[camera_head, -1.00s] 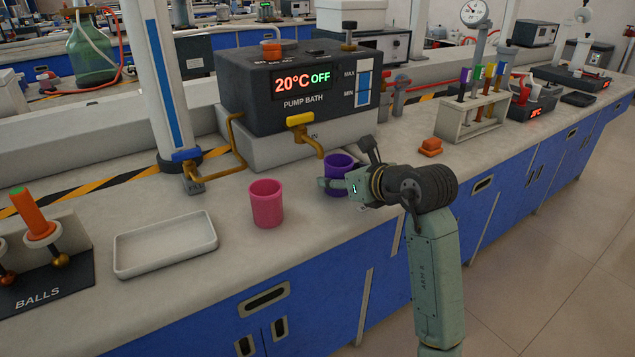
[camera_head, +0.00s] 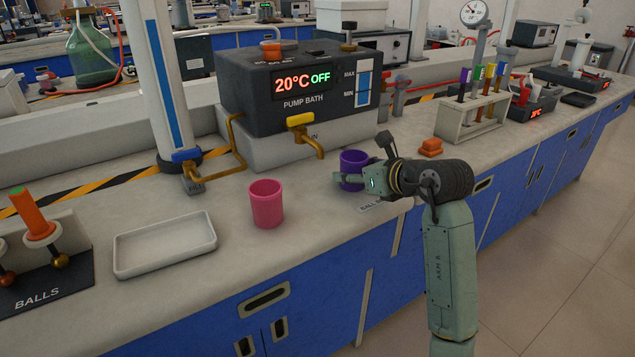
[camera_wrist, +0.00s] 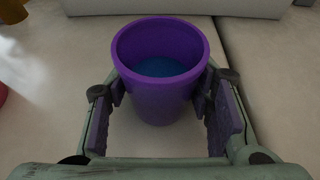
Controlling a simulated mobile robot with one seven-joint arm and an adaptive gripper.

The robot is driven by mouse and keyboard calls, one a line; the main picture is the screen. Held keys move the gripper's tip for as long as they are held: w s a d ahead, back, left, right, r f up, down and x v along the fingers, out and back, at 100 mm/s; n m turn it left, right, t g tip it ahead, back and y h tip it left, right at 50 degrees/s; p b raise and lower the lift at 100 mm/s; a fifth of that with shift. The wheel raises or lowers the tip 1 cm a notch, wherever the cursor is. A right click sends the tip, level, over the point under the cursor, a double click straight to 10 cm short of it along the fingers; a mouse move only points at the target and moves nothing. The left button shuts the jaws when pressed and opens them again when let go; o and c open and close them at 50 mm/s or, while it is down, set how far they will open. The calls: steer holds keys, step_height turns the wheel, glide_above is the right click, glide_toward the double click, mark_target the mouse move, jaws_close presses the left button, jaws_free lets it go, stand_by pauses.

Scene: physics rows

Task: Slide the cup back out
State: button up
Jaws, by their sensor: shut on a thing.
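The purple cup (camera_head: 353,165) stands upright on the bench, to the right of the pump bath's yellow spout (camera_head: 310,143) and clear of it. In the wrist view the cup (camera_wrist: 160,105) holds blue liquid (camera_wrist: 165,67) at its bottom. My gripper (camera_head: 347,180) is shut on the cup, one finger pad at each side; the wrist view shows my gripper (camera_wrist: 160,98) around its wall. In the head view my fingers hide the lower part of the cup.
A pink cup (camera_head: 267,204) stands left of my gripper. A white tray (camera_head: 165,245) lies further left. The pump bath (camera_head: 290,95) is behind. An orange object (camera_head: 430,147) and a tube rack (camera_head: 475,118) are at right. The bench's front edge is close.

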steer(key=shift+w+d, duration=0.45)
steer(key=shift+d, duration=0.25)
steer(key=shift+w+d, duration=0.45)
steer(key=shift+d, duration=0.25)
steer(key=o, duration=0.9)
steer(key=shift+c, duration=0.2)
steer(key=shift+p+v, duration=0.3)
steer(key=shift+v, duration=4.2)
